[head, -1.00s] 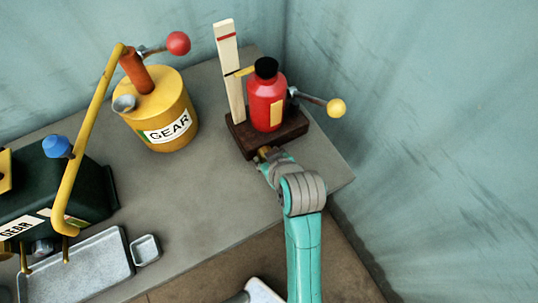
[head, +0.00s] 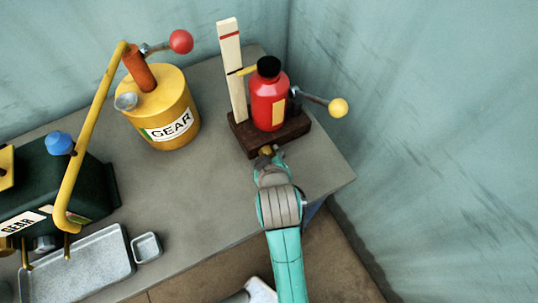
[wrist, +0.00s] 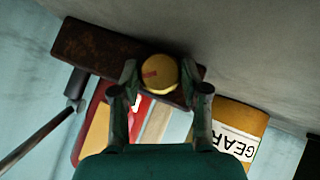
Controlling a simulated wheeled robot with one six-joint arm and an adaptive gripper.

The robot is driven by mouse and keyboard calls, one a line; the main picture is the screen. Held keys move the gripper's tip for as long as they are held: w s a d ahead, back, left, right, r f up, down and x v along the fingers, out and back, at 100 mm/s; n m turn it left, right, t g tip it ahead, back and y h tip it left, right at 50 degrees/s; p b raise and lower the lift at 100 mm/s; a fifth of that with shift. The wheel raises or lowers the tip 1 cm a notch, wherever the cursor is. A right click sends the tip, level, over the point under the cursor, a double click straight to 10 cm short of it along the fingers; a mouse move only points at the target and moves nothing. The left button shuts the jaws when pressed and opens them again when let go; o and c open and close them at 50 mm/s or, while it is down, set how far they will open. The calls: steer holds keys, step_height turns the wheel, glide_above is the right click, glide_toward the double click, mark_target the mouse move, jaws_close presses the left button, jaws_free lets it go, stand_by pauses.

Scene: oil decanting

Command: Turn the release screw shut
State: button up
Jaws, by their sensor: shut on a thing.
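The release screw is a round brass knob with a red mark on its face, seen between my fingertips in the wrist view (wrist: 158,75). It sits at the front of a dark brown base (head: 295,131); in the head view a small bit of the screw (head: 266,150) shows past my gripper. The base bears a red bottle-shaped jack (head: 268,100) with a black cap. My gripper (wrist: 158,84) is shut on the screw, one finger on each side. In the head view my gripper (head: 268,160) reaches the base's front edge.
A lever with a yellow ball (head: 338,107) sticks out right of the jack. An upright wooden gauge (head: 231,70) stands left of it. A yellow GEAR can (head: 170,105), a dark green tank (head: 90,195) and a metal tray (head: 85,268) are further left. The bench between is clear.

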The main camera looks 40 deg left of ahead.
steer(key=o, duration=1.1)
steer(key=shift+o, duration=0.2)
steer(key=shift+r, duration=0.1)
steer(key=v, duration=1.2)
